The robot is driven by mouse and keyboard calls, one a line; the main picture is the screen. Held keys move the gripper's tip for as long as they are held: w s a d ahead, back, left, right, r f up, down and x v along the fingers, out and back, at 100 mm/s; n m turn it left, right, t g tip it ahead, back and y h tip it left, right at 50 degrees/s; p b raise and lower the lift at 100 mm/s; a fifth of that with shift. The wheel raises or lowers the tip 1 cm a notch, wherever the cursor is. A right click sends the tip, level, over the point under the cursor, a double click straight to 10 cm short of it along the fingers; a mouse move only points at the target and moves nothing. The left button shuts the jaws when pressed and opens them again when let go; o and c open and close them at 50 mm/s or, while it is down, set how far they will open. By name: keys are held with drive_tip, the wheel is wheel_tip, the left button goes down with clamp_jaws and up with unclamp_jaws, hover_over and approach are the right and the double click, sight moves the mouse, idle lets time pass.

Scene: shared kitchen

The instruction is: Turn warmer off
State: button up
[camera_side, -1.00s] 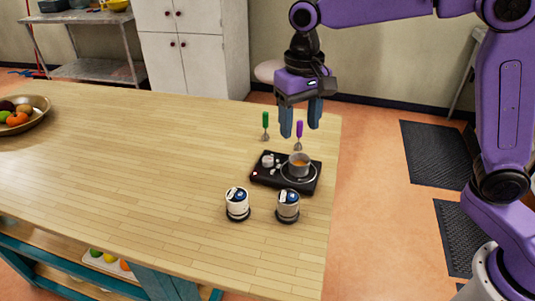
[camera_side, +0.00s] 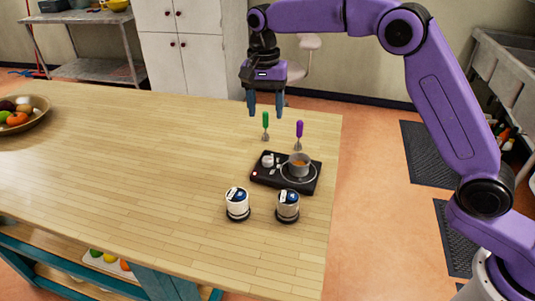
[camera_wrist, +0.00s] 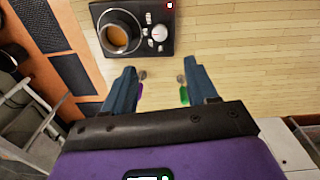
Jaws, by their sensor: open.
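The warmer (camera_side: 276,183) is a flat black unit on the wooden table, with a white knob (camera_side: 267,160), smaller controls and a lit red spot (camera_side: 254,174). A metal pot (camera_side: 299,165) with orange-brown contents sits on its round plate. In the wrist view the warmer (camera_wrist: 167,48) is at the top, with its knob (camera_wrist: 158,33) and the pot (camera_wrist: 117,38) at its left. My gripper (camera_side: 265,113) is open and empty, above the table behind the warmer and apart from it. Its two blue fingers (camera_wrist: 161,80) show in the wrist view.
A fruit bowl (camera_side: 38,118) is at the far left. The table between is clear.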

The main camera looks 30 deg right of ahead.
sight(267, 158)
wheel_tip(267, 158, down, 15)
drive_tip(key=shift+s+d+r, duration=0.15)
drive_tip(key=shift+r, duration=0.05)
idle(0.3)
drive_tip(key=c, duration=1.1)
